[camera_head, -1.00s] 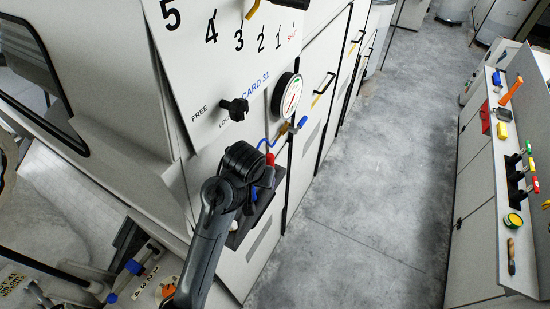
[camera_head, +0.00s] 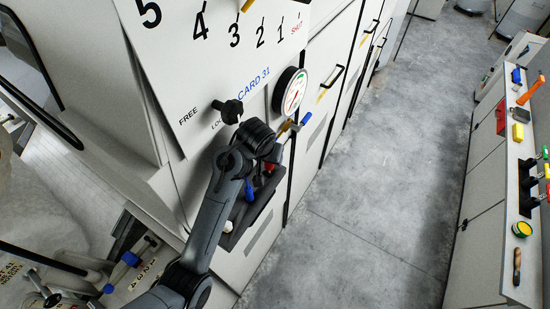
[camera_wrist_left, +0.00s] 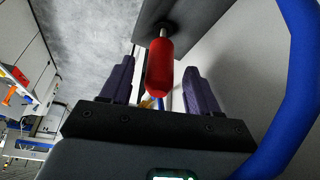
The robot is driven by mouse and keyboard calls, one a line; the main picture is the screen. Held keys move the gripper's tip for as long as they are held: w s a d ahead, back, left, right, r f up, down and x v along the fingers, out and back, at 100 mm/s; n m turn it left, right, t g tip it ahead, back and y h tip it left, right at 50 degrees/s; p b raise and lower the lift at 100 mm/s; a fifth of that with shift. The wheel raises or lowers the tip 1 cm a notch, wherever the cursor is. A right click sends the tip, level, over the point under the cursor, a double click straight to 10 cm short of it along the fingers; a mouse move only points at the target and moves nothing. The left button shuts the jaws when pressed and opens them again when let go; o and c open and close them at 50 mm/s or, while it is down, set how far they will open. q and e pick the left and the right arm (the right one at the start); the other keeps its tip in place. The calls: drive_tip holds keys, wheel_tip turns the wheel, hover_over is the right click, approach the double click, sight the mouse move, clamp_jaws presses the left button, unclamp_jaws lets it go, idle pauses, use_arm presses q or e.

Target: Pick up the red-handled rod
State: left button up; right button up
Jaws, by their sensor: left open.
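The red-handled rod shows in the left wrist view as a rounded red handle (camera_wrist_left: 160,70) on a short metal shaft that runs into a dark plate (camera_wrist_left: 190,28). My left gripper (camera_wrist_left: 158,84) is open, with its two purple-grey fingers on either side of the handle. A gap shows beside the handle on each side, so it is not gripped. In the head view a small part of the red handle (camera_head: 270,168) shows beside my left gripper (camera_head: 264,150), which hides most of it; the fingertips are hard to make out there. My right gripper is not in view.
A dark rack (camera_head: 252,217) on the machine front holds a blue handle (camera_head: 250,188) and a white knob (camera_head: 228,227). A gauge (camera_head: 290,92) and black knob (camera_head: 231,111) are above. A tool bench (camera_head: 513,265) stands right, across clear floor (camera_head: 365,190).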

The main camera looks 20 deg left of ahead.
use_arm(q)
drive_tip(key=shift+x, duration=1.1)
drive_tip(key=shift+c, duration=0.2)
drive_tip(key=c, duration=1)
